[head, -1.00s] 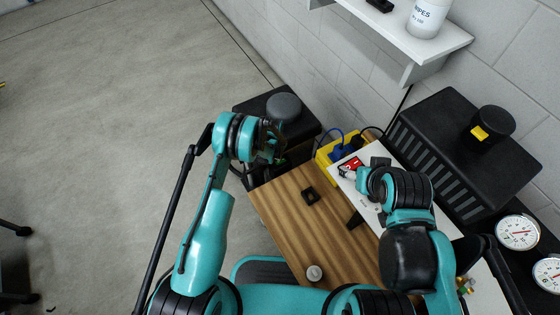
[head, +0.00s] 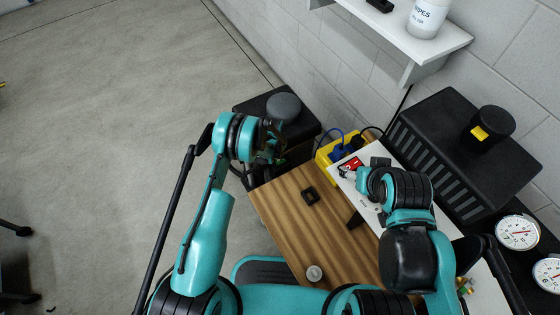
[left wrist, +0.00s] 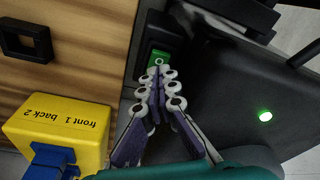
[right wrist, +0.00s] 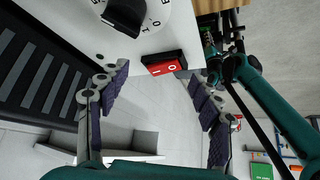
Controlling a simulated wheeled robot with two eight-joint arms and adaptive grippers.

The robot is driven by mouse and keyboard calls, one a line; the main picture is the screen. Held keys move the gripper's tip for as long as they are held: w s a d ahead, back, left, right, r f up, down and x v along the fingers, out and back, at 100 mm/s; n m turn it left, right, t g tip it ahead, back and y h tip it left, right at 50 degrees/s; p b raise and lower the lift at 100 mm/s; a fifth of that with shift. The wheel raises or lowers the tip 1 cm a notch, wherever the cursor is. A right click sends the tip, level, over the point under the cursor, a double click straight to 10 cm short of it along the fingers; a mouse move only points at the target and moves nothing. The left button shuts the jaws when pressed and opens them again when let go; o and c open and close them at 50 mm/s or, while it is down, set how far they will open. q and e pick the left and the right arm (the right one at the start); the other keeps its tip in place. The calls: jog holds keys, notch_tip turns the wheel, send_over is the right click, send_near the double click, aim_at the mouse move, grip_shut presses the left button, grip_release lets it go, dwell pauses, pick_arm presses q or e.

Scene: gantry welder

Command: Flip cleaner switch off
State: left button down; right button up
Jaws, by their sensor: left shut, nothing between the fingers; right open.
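A green rocker switch (left wrist: 160,60) marked O sits in a black frame on the dark cleaner box (left wrist: 225,85) in the left wrist view. A small green light (left wrist: 265,116) glows on that box. My left gripper (left wrist: 162,78) is shut and empty, its fingertips at the lower edge of the switch; I cannot tell if they touch. The tips cover part of the switch. In the head view the cleaner (head: 284,106) is a black box with a round grey top, and my left arm hides the switch. My right gripper (right wrist: 160,95) is open and empty near a red I/O switch (right wrist: 165,63) on a white panel.
A yellow box (left wrist: 60,130) with blue plugs stands close to my left gripper. A small black square frame (head: 309,195) and a round knob (head: 314,273) are on the wooden top (head: 300,235). A black ribbed unit (head: 470,150) stands at the right.

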pick_arm(q)
notch_tip(320, 180, up, 7)
jog(key=p, duration=0.2)
jog(key=shift+p, duration=0.35)
pick_arm(e)
jog(key=shift+r, duration=1.35)
pick_arm(q)
jog(key=shift+r, duration=0.1)
notch_tip(320, 180, up, 17)
jog(key=n+t, duration=0.1)
send_over(278, 162)
jog(key=a, duration=0.3)
jog(key=s+a+r+n+t, duration=0.1)
jog(key=s+a+r, duration=0.1)
jog(key=s+r, duration=0.35)
jog(key=s+a+r+n+t, duration=0.1)
jog(key=s+a+r, duration=0.1)
jog(key=r, duration=0.7)
jog(key=s+a+r+t, duration=0.1)
jog(key=s+a+r, duration=0.1)
jog(key=s, duration=0.5)
jog(key=s+a+r+n, duration=0.1)
jog(key=s+a+r, duration=0.1)
jog(key=s, duration=0.6)
jog(key=s+a+r+n+t, duration=0.1)
jog(key=s+r, duration=0.1)
jog(key=s, duration=0.5)
jog(key=shift+s+a+r+t+y, duration=0.15)
jog(key=shift+a+r+t+y, duration=0.15)
jog(key=shift+a+y, duration=0.1)
